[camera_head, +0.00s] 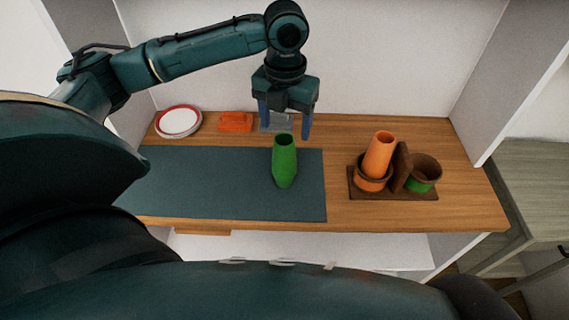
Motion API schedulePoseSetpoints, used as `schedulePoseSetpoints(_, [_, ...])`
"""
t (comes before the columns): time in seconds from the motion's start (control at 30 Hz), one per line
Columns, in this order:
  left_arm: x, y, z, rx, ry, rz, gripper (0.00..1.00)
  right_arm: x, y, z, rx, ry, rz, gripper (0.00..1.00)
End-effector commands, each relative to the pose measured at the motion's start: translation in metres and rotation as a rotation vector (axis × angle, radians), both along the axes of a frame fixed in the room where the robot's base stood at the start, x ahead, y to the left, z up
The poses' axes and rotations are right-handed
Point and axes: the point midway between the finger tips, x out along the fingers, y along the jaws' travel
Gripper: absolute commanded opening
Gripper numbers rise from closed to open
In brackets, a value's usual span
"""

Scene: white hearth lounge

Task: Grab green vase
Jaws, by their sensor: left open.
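The green vase (285,163) stands upright on a dark blue-grey mat (220,185) on the wooden shelf top. My left gripper (287,135) hangs from above with its fingers pointing down. It is open, with one finger on each side of the vase's top in the picture. I cannot tell whether the fingers touch the vase or are behind it. My right gripper is not in view.
A brown tray (400,195) to the right holds an orange vase (379,154) in a pot, a brown upright piece and another pot with green. A white plate with red rim (179,121), an orange item (235,121) and a clear grey item (275,122) lie behind the mat.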

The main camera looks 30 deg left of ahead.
Motion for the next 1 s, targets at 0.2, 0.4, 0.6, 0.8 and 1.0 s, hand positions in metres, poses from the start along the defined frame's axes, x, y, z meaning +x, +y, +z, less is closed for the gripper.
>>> schedulePoseSetpoints(0.2, [-0.002,0.001,-0.023,0.001,0.003,0.001,0.69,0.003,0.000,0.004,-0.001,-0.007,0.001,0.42])
schedulePoseSetpoints(0.4, [-0.003,0.001,-0.049,0.000,0.001,0.001,0.69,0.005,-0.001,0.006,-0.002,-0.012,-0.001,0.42])
schedulePoseSetpoints(0.6, [-0.003,0.001,-0.054,-0.001,-0.001,0.000,0.69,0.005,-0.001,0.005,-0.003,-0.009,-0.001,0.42])
schedulePoseSetpoints(0.8, [-0.003,0.001,-0.054,-0.001,-0.001,0.000,0.60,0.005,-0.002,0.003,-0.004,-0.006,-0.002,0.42])
schedulePoseSetpoints(1.0, [-0.003,0.001,-0.053,-0.001,-0.001,0.000,0.44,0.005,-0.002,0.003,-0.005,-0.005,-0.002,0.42])
